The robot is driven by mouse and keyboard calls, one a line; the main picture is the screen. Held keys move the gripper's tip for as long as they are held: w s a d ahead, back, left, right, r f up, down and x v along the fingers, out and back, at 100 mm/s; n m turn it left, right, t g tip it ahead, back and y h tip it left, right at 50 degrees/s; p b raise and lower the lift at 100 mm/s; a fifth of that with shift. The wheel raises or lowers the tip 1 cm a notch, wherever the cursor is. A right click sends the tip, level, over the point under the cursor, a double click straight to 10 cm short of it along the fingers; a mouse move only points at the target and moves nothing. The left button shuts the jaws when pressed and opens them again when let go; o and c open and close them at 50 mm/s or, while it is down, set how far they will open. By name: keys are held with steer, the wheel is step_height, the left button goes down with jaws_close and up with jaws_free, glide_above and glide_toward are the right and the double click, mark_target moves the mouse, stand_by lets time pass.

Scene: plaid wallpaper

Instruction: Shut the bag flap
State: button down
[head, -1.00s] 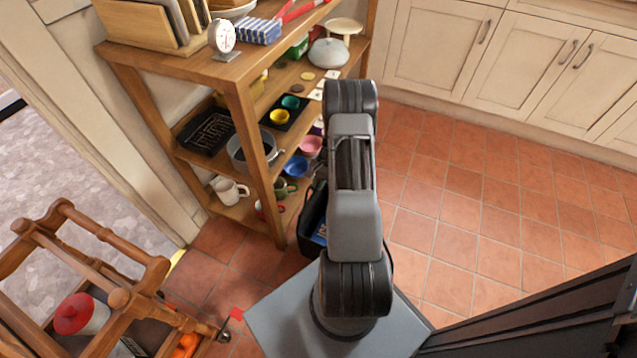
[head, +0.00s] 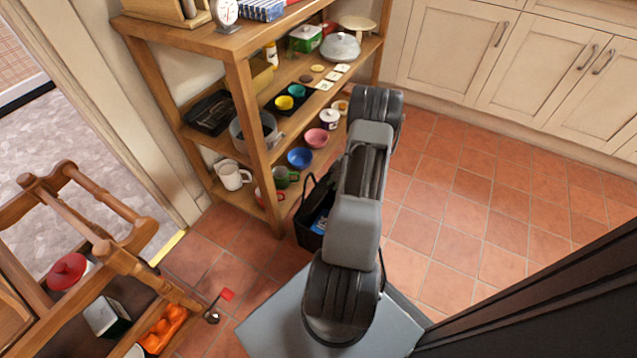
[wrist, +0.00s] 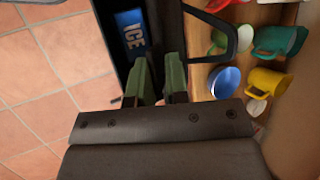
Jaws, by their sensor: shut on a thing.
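The black bag (head: 308,228) stands open on the floor at the foot of the shelf, partly hidden behind my arm in the head view. A blue ice pack marked "ICE" (wrist: 132,34) lies inside it and also shows in the head view (head: 321,221). In the wrist view, a dark upright panel, apparently the bag flap (wrist: 166,22), runs down between the green fingers of my gripper (wrist: 161,75). The fingers are close together and shut on its edge. A black handle loop (wrist: 222,30) stands to the right. My gripper is hidden in the head view.
A wooden shelf (head: 262,150) with bowls and mugs stands beside the bag; a blue bowl (wrist: 224,82) and yellow mug (wrist: 266,82) are close right of my gripper. A wooden cart (head: 100,250) is at the left. Tiled floor (head: 480,210) is clear to the right.

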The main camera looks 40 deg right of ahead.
steer(key=s+d+f+t+b, duration=0.1)
steer(key=s+f+b, duration=0.2)
steer(key=f, duration=0.3)
steer(key=s+f+t+y+b, duration=0.1)
steer(key=s+f+b, duration=0.2)
steer(key=f+b, duration=0.2)
steer(key=shift+s+d+f, duration=0.4)
steer(key=shift+f, duration=0.15)
steer(key=shift+n+t, duration=0.3)
steer(key=c, duration=1.3)
jaws_free()
steer(key=p+v, duration=0.5)
steer(key=v, duration=0.9)
